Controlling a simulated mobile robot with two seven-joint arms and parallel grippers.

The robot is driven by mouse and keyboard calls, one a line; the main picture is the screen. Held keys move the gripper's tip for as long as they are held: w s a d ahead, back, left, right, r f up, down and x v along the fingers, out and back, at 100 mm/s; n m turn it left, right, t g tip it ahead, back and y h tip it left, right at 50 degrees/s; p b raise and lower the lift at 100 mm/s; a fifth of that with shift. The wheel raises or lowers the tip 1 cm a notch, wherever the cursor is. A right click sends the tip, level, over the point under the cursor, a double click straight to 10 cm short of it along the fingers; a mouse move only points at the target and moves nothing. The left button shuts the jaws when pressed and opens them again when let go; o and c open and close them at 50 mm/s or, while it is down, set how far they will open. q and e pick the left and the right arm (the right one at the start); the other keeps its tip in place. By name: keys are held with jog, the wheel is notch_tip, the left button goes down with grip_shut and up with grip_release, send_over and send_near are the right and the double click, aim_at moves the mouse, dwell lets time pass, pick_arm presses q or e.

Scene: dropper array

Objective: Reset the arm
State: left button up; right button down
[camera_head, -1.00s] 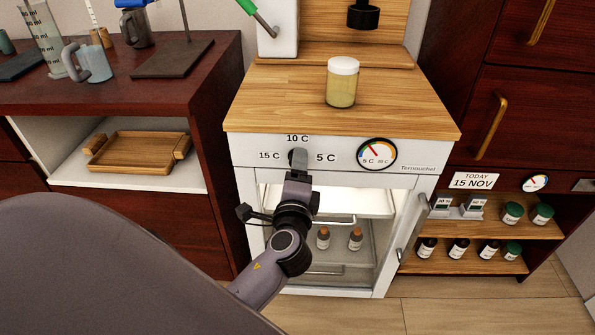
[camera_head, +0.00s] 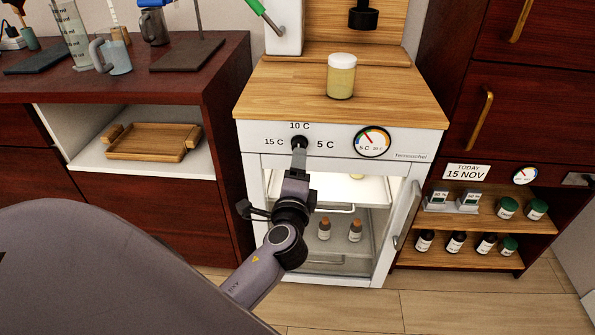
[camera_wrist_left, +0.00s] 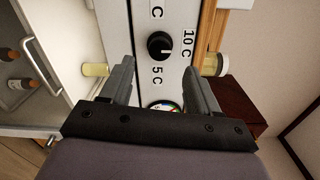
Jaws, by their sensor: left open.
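My left gripper (camera_head: 299,162) is in front of the white cooler's panel, just below the black temperature knob (camera_head: 299,142). In the left wrist view, the gripper's fingers (camera_wrist_left: 161,82) are spread apart with nothing between their tips. The knob (camera_wrist_left: 160,46) shows beyond the tips, apart from them, and its white mark appears to face the 10 C label. My left arm (camera_head: 278,248) reaches up from the bottom of the head view. My right gripper is not in view.
The cooler door (camera_head: 403,210) stands open, with small bottles (camera_head: 355,230) inside. A yellow jar with a white lid (camera_head: 341,77) stands on the wooden top. A wooden tray (camera_head: 153,142) lies on the left shelf. Bottles stand on the lower right shelves.

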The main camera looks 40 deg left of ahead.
pick_arm(q)
jog(key=shift+s+d, duration=0.15)
jog(key=shift+s, duration=0.1)
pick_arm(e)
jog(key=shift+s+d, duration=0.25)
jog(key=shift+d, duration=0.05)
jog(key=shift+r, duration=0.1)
pick_arm(q)
jog(key=s+d+f+n+g+h, duration=0.3)
jog(key=s+d+f+n+h, duration=0.35)
jog(key=s+f, duration=0.3)
jog(key=s+d+f+n+g+h, duration=0.2)
jog(key=s+d+f+n+h, duration=0.3)
jog(key=s+d+f, duration=0.45)
jog(key=s+a+r+p, duration=0.1)
jog(key=a+r+p, duration=0.2)
jog(key=r+p, duration=0.8)
jog(key=shift+s+a+p, duration=0.25)
jog(key=shift+a+p, duration=0.1)
jog(key=shift+p, duration=0.4)
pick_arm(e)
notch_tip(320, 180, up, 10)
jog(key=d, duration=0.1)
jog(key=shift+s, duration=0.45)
pick_arm(q)
jog(key=shift+r, duration=0.1)
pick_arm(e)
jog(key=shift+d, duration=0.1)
